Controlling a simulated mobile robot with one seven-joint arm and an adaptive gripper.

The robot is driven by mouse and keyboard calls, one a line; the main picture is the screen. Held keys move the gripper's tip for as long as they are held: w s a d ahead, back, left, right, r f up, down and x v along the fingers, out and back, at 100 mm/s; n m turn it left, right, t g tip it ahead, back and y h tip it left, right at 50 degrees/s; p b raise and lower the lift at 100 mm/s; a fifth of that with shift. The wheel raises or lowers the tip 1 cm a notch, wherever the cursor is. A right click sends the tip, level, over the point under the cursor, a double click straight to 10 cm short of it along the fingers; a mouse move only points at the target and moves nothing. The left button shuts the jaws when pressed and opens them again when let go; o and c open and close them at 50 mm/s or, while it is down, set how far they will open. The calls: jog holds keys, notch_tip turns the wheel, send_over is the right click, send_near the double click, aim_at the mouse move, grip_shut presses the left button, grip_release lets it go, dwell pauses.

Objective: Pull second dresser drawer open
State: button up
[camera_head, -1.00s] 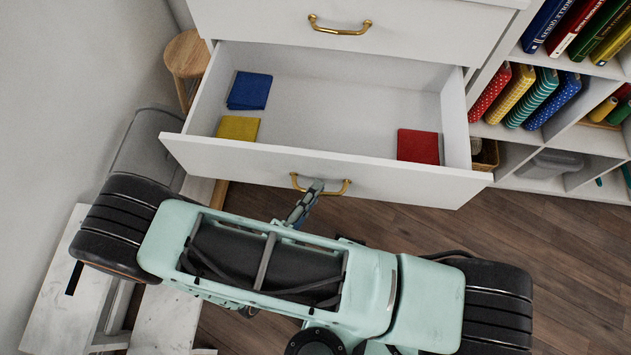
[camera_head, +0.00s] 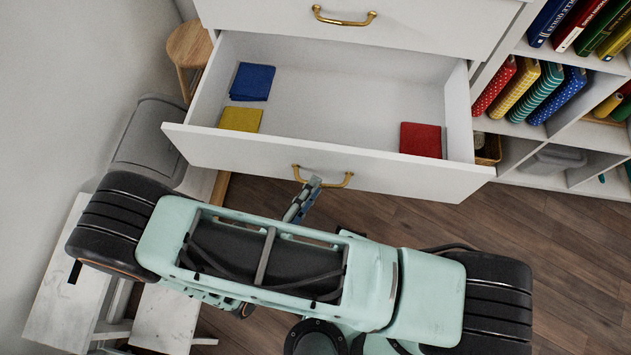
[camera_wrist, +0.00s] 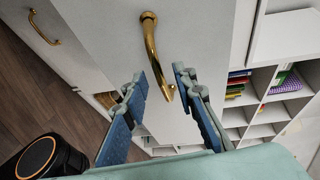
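A white dresser drawer (camera_head: 250,149) is pulled well out in the head view. A blue cloth (camera_head: 252,82), a yellow cloth (camera_head: 240,119) and a red cloth (camera_head: 421,139) lie inside it. Its front has a brass handle (camera_head: 335,182), which also shows in the wrist view (camera_wrist: 151,38). My gripper (camera_head: 312,184) is right at the handle in the head view. In the wrist view my gripper (camera_wrist: 161,77) has its two blue-padded fingers apart, with the handle's curved end between or just beyond the tips. I cannot tell whether they touch it.
A shut drawer with a brass handle (camera_head: 343,20) is above the open one. An open shelf (camera_head: 512,128) with books and patterned boxes stands at the right. A wooden stool (camera_head: 189,45), a grey bin (camera_head: 150,140) and a white bench (camera_head: 60,300) are at the left.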

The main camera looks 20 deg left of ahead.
jog(key=s+a+r, duration=0.1)
jog(key=s, duration=0.8)
jog(key=shift+s+a, duration=0.25)
jog(key=shift+a, duration=0.05)
